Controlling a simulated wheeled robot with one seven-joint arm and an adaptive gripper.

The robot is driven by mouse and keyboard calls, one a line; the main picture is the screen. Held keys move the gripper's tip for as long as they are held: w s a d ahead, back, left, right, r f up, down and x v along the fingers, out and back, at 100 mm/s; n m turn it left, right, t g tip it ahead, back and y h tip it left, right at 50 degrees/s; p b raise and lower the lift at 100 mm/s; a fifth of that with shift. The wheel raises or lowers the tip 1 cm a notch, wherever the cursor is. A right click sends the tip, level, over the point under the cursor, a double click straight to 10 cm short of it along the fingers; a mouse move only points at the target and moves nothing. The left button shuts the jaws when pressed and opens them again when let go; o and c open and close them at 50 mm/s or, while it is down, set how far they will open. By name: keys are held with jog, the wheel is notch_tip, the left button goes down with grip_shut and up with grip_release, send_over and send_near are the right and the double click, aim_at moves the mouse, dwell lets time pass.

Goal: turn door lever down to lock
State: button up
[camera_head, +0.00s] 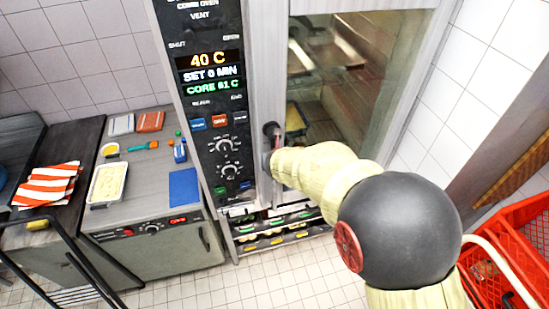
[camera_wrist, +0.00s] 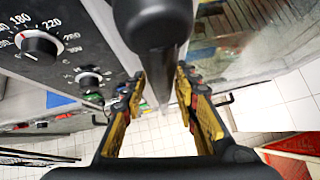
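The door lever (camera_head: 271,130) is a dark, rounded handle on the combi oven's door edge, just right of the control panel. In the wrist view the black lever (camera_wrist: 152,24) fills the top centre, close to the camera. In the head view my arm reaches the lever from the right and hides the fingers. The oven door (camera_head: 345,75) looks closed, with a glass pane.
The control panel (camera_head: 212,110) with knobs stands just left of the lever. A counter (camera_head: 150,185) with a tray and small items is at left. A red crate (camera_head: 500,245) is at lower right. Tiled floor (camera_head: 290,275) lies clear below the oven.

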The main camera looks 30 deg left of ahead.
jog(key=shift+o, duration=0.7)
jog(key=shift+s+d+r, duration=0.1)
jog(key=shift+s+r, duration=0.05)
jog(key=shift+r, duration=0.15)
jog(key=v, duration=1.1)
jog(key=shift+d, duration=0.2)
jog(key=shift+s, duration=0.1)
